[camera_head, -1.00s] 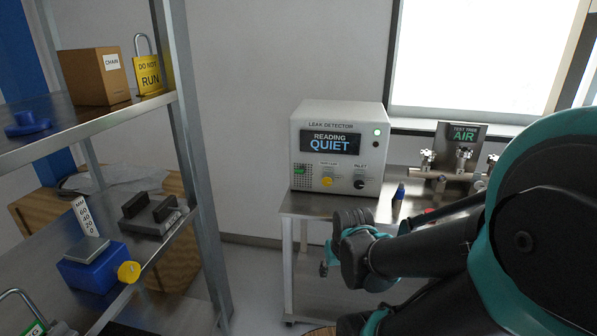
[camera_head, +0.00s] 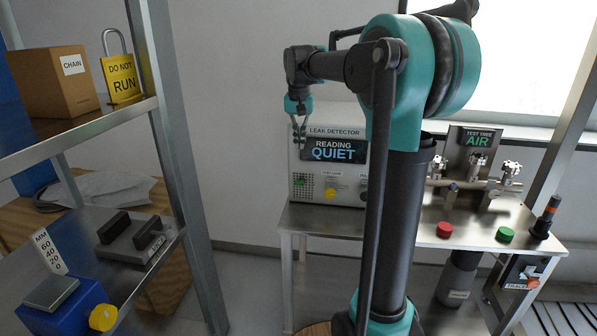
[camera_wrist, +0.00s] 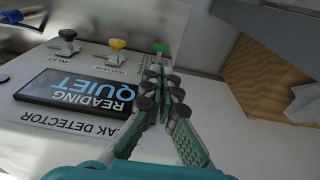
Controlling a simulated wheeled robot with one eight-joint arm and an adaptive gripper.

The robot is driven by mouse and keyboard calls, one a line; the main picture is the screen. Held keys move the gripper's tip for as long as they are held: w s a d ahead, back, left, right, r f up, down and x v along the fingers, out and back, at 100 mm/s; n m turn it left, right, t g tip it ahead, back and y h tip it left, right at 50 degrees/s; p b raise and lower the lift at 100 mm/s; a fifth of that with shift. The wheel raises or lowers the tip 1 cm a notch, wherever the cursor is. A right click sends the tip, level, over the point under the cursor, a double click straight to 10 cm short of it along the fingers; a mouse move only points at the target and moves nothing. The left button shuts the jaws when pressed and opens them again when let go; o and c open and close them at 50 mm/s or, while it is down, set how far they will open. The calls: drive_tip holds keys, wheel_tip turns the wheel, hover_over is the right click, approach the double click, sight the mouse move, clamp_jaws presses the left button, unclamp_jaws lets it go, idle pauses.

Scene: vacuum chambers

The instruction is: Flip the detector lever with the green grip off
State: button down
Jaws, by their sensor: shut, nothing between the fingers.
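The leak detector (camera_head: 318,216) is a pale box on the steel bench, its screen reading QUIET. It also shows upside down in the wrist view (camera_wrist: 35,130). The lever with the green grip (camera_wrist: 161,47) is at the panel's end, beyond my fingertips; its base is partly hidden by them. In the head view the green grip (camera_head: 301,183) is small, below my gripper. My gripper (camera_wrist: 158,72) is shut and empty, over the detector's face, apart from the lever as far as I can tell. In the head view my gripper (camera_head: 299,138) points down in front of the detector's upper left.
A yellow-grip lever (camera_wrist: 117,44) and a black-grip lever (camera_wrist: 67,36) stand beside the green one. Red (camera_head: 444,230) and green (camera_head: 505,235) buttons and a valve manifold (camera_head: 470,184) are right on the bench. A steel shelf (camera_head: 90,124) stands left.

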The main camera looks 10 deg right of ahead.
sight(300, 182)
drive_tip(key=shift+w+a+r, duration=0.1)
drive_tip(key=shift+w+r, duration=0.2)
drive_tip(key=shift+w, duration=0.05)
drive_tip(key=f, duration=0.4)
drive_tip(key=w+f, duration=0.1)
drive_tip(key=f, duration=0.9)
drive_tip(key=shift+w+d, duration=0.2)
drive_tip(key=shift+d, duration=0.05)
drive_tip(key=shift+s, duration=0.1)
drive_tip(key=shift+s+a+f+t, duration=0.1)
drive_tip(key=shift+f+t, duration=0.15)
drive_tip(key=shift+t, duration=0.15)
